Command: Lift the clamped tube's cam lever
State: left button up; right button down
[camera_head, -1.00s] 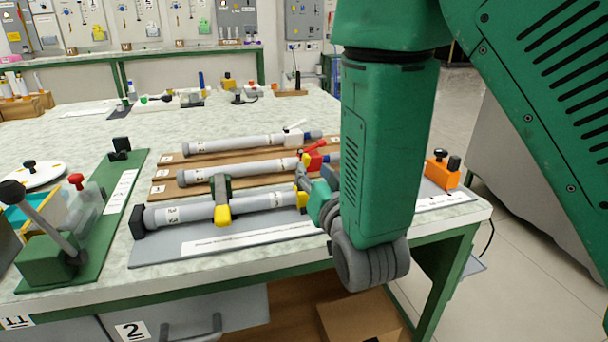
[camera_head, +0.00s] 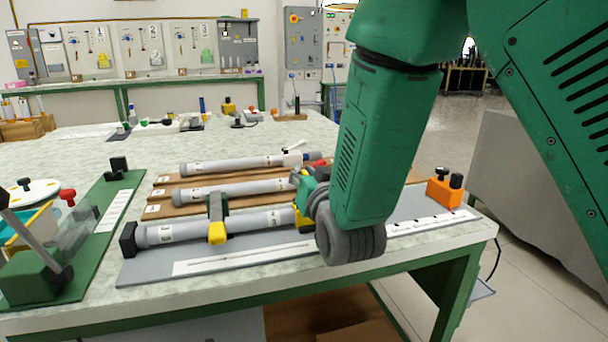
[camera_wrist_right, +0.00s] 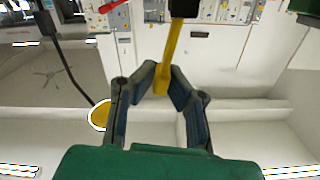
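The clamped tube (camera_head: 185,232) is a grey cylinder lying on a grey plate at the table's front. A green clamp with a yellow end (camera_head: 217,225) crosses it, and a black block closes its left end. My right gripper (camera_head: 303,200) is at the tube's right end, largely covered by my arm. The yellow cam lever (camera_wrist_right: 174,50) hangs from a dark mount in the right wrist view. Its lower end lies between my right fingertips (camera_wrist_right: 162,78), which are bent inward and appear to touch both its sides. My left gripper is not in view.
Two more grey tubes (camera_head: 232,164) lie on brown boards (camera_head: 160,205) behind. A green fixture (camera_head: 95,215) stands left. An orange block with black knobs (camera_head: 445,187) sits right, near the table edge. Free table top lies behind the boards.

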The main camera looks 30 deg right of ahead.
jog(key=shift+w+a+r+n+p, duration=0.1)
jog(key=shift+a+r+n+p, duration=0.1)
jog(key=shift+a+n+p, duration=0.35)
jog(key=shift+w+a+f+n+p, duration=0.1)
jog(key=shift+a+n+p, duration=0.05)
jog(key=shift+n+p, duration=0.55)
jog(key=shift+f, duration=0.1)
jog(key=c, duration=1.6)
grip_release()
jog(key=v, duration=0.7)
jog(key=shift+s, duration=0.25)
jog(key=shift+a, duration=0.1)
